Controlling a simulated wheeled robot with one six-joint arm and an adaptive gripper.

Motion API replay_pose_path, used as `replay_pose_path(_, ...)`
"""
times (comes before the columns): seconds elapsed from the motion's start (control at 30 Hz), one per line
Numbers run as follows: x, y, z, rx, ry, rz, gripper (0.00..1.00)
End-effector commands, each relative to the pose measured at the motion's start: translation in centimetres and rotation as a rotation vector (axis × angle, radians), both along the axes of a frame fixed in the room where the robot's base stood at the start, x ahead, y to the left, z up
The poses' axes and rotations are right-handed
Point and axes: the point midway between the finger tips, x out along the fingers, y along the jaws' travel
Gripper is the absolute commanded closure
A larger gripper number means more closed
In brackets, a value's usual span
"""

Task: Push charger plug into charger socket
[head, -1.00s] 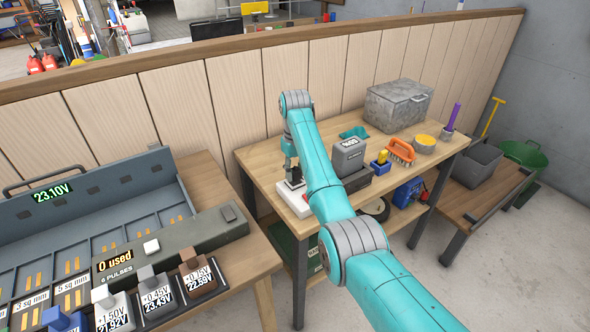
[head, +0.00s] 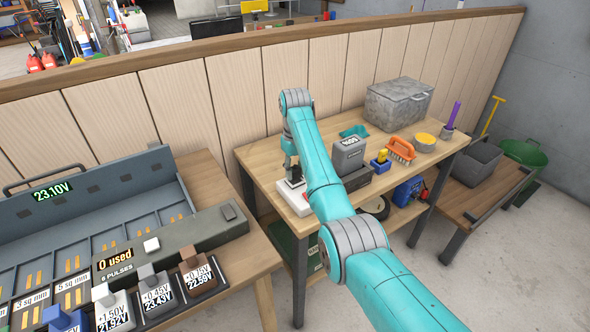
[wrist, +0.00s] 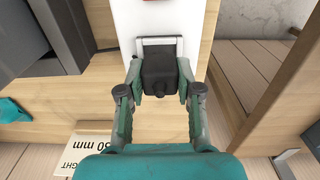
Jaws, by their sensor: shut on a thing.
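My gripper (wrist: 159,92) is shut on the black charger plug (wrist: 158,70) in the wrist view, with one finger on each side of it. The far end of the plug is at the grey-framed charger socket (wrist: 159,42) on a white and red block; I cannot tell how deep it sits. In the head view the dark plug (head: 294,182) shows small under my gripper (head: 292,171), over the white block (head: 292,204) at the left end of the wooden bench. My arm hides part of the bench there.
A grey unit with a display (head: 349,155) stands right of my arm, with a blue and yellow item (head: 381,162), an orange brush (head: 401,149) and a metal box (head: 398,105) beyond. A panelled wall (head: 230,95) runs behind. A second bench with a voltage panel (head: 110,200) stands at left.

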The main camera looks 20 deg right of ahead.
Motion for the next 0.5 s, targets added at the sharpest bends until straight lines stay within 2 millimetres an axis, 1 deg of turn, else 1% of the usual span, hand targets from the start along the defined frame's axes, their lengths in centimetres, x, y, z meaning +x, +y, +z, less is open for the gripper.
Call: replay_pose_path(0.5,0.00,0.00,-0.35,0.000,0.000,0.000,1.00)
